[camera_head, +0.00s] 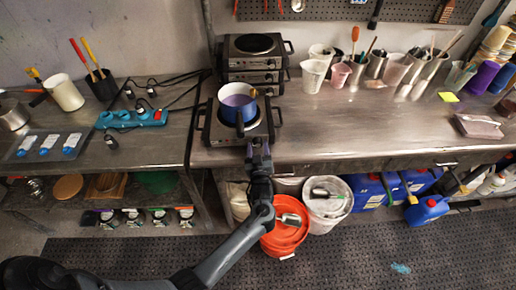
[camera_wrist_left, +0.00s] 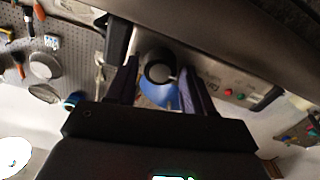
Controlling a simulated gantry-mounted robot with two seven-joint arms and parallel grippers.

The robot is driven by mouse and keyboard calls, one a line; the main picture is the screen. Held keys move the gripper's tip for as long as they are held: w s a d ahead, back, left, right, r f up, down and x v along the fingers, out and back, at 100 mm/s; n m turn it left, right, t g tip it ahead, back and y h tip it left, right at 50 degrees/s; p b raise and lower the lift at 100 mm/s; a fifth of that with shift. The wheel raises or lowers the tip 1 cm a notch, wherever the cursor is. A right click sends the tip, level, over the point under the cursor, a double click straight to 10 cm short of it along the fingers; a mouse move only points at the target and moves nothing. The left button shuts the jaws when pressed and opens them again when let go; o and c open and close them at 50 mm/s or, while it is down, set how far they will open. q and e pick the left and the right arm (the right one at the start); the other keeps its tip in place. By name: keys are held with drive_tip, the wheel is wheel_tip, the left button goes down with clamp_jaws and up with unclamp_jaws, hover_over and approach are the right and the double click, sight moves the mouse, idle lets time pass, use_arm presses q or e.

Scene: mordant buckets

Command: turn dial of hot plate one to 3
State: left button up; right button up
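A hot plate (camera_head: 262,132) stands at the left end of the steel bench, with a blue pot (camera_head: 231,117) of purple liquid on it. My left gripper (camera_head: 259,150) is at the hot plate's front edge; its fingers are small there. In the left wrist view, a round black dial (camera_wrist_left: 160,70) sits on a pale front panel (camera_wrist_left: 212,82) with small red and green lights. My left gripper's two fingers (camera_wrist_left: 157,76) are spread on either side of the dial, with gaps visible. The dial's setting cannot be read. My right gripper is not seen.
More hot plates (camera_head: 254,68) are stacked behind. Cups and tool jars (camera_head: 376,66) line the bench's back. The bench's front middle (camera_head: 350,130) is clear. A power strip (camera_head: 133,117) with cables lies on the left table. An orange bucket (camera_head: 285,235) stands below.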

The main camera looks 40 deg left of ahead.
use_arm(q)
drive_tip(key=c, duration=0.8)
drive_tip(key=shift+o, duration=0.2)
drive_tip(key=m+p, duration=0.3)
drive_tip(key=shift+r+m, duration=0.15)
drive_tip(key=shift+m, duration=0.25)
drive_tip(key=m+p, duration=0.2)
drive_tip(key=m, duration=0.3)
drive_tip(key=shift+p, duration=0.35)
drive_tip(key=m+p, duration=0.2)
drive_tip(key=m, duration=0.4)
drive_tip(key=shift+w+m, duration=0.1)
drive_tip(key=shift+m, duration=0.3)
drive_tip(key=m, duration=0.2)
drive_tip(key=m+p, duration=0.1)
drive_tip(key=m, duration=0.2)
drive_tip(key=shift+f+m+p, duration=0.3)
drive_tip(key=shift+p, duration=0.05)
